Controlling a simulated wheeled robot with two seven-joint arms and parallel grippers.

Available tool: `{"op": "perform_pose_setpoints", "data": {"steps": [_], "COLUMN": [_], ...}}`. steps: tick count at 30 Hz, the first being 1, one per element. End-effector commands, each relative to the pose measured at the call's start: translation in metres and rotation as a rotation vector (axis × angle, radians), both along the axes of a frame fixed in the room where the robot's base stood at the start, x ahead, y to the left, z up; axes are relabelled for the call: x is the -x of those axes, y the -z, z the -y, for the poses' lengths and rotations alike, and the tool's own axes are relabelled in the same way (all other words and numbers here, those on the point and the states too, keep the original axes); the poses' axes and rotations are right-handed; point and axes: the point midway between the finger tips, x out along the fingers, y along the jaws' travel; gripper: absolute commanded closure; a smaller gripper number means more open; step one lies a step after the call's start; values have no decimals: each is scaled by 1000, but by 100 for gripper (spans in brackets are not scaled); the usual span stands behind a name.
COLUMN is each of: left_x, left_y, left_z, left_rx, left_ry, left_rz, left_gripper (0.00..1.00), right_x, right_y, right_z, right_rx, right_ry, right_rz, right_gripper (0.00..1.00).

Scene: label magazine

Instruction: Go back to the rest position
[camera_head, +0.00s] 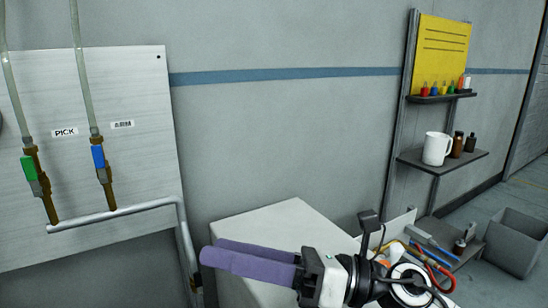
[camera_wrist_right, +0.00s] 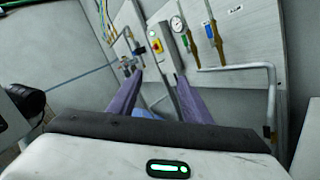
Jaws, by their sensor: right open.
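My right gripper (camera_head: 210,251) reaches in from the lower right in the head view, its two purple fingers pointing left. In the right wrist view the fingers (camera_wrist_right: 160,82) stand apart with a clear gap and nothing between them. The gripper is open and empty. In the head view it is in front of a white box-like surface (camera_head: 278,216); whether it touches that surface cannot be told. My left gripper is in neither view.
A wall panel (camera_head: 135,85) carries green (camera_head: 28,167) and blue (camera_head: 98,157) valves and a pipe (camera_head: 115,214). A shelf (camera_head: 455,165) at right holds a white mug (camera_head: 435,149) and brown bottles. A grey bin (camera_head: 513,243) stands on the floor.

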Motion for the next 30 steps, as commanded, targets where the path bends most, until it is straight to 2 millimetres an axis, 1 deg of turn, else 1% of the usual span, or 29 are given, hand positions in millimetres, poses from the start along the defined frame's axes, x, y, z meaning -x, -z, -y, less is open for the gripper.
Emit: {"op": "perform_pose_setpoints", "data": {"steps": [1, 2, 3, 5, 6, 8, 9, 10, 11, 12, 13, 14, 15, 17, 18, 20, 21, 23, 24, 26, 27, 30], "left_x": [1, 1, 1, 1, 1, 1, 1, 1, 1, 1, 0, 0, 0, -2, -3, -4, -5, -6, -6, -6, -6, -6], "left_y": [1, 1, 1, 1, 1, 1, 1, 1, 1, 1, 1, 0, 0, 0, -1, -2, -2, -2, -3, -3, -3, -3], "left_z": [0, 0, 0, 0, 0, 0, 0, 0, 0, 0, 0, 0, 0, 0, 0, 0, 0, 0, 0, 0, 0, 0], "left_rx": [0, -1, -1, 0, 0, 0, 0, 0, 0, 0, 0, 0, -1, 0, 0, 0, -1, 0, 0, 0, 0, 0], "left_ry": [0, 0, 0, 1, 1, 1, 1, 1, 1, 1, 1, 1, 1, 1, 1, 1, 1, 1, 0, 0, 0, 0], "left_rz": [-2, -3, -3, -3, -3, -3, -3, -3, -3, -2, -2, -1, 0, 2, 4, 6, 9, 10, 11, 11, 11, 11], "left_gripper": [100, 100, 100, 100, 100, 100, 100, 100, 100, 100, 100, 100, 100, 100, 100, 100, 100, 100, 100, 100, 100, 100], "right_x": [-6, -13, -24, -42, -53, -68, -75, -79, -81, -80, -78, -74, -65, -47, -32, -6, 12, 36, 52, 74, 88, 121], "right_y": [-15, -23, -31, -33, -28, -11, 6, 23, 40, 64, 84, 103, 129, 167, 193, 226, 246, 268, 281, 296, 305, 321], "right_z": [7, 14, 28, 53, 73, 104, 126, 143, 158, 177, 190, 202, 216, 235, 245, 256, 263, 269, 271, 275, 276, 278], "right_rx": [-153, -239, -352, -514, -618, -765, -858, -926, -987, -1063, -1115, -1163, -1221, -1301, -1348, -1409, -1439, -1478, -1494, -1517, -1528, -1547], "right_ry": [66, 109, 169, 263, 330, 432, 506, 563, 617, 691, 745, 799, 871, 980, 1054, 1162, 1231, 1320, 1374, 1449, 1494, 1598], "right_rz": [-128, -204, -309, -473, -588, -763, -881, -972, -1059, -1170, -1249, -1325, -1426, -1568, -1660, -1787, -1860, -1953, -2007, -2075, -2117, -2205], "right_gripper": [55, 55, 55, 55, 55, 55, 55, 55, 55, 55, 55, 55, 55, 55, 55, 55, 55, 55, 55, 55, 55, 55]}}
